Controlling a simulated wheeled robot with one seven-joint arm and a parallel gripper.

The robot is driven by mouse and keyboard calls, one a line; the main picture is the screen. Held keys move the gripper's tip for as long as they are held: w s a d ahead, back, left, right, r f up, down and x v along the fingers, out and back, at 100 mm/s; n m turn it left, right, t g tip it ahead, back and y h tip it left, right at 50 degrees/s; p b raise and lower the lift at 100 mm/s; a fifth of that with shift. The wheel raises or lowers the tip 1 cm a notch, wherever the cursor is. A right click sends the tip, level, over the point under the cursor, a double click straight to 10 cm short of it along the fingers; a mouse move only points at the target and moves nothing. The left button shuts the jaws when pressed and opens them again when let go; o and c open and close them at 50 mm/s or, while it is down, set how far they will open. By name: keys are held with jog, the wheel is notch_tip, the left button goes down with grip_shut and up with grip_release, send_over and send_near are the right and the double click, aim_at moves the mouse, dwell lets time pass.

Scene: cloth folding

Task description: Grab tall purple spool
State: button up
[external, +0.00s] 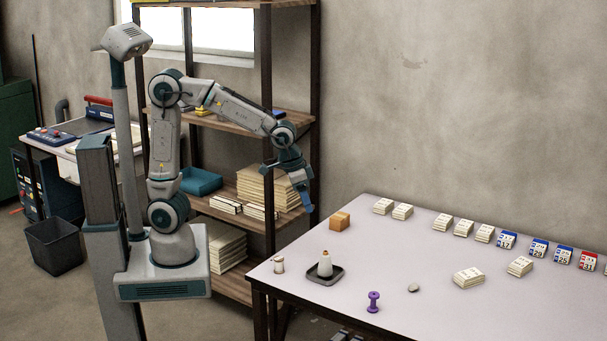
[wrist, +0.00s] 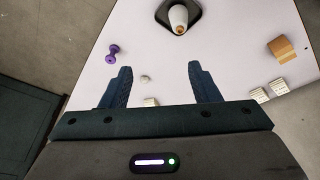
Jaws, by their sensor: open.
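The tall purple spool (external: 374,301) stands upright near the front edge of the table in the external view. It also shows at the upper left of the wrist view (wrist: 113,52), left of my fingers and apart from them. My gripper (external: 309,208) hangs in the air beyond the table's far left corner, well above and away from the spool. In the wrist view my two fingers (wrist: 159,84) are spread wide with nothing between them.
The table (external: 420,240) also bears a dark tray (external: 338,277) with a white cone, a small white spool (external: 279,265), an orange-brown block (external: 340,221), a grey stone (external: 413,287) and several paper stacks (external: 468,277). A wooden shelf (external: 290,120) stands behind my arm. Clear tabletop surrounds the purple spool.

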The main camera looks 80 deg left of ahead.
jog(key=w+d+f+b, duration=0.3)
jog(key=w+d+f, duration=0.4)
jog(key=w+d, duration=0.15)
jog(key=m+t+b, duration=0.1)
send_near(373, 295)
jog(key=x, duration=0.6)
jog(key=shift+w+a+f, duration=0.15)
jog(key=shift+w+f, duration=0.1)
jog(key=shift+a+x, duration=0.2)
jog(key=shift+x, duration=2.75)
jog(key=shift+s+d, duration=0.1)
jog(key=shift+d, duration=0.1)
jog(key=c, duration=1.1)
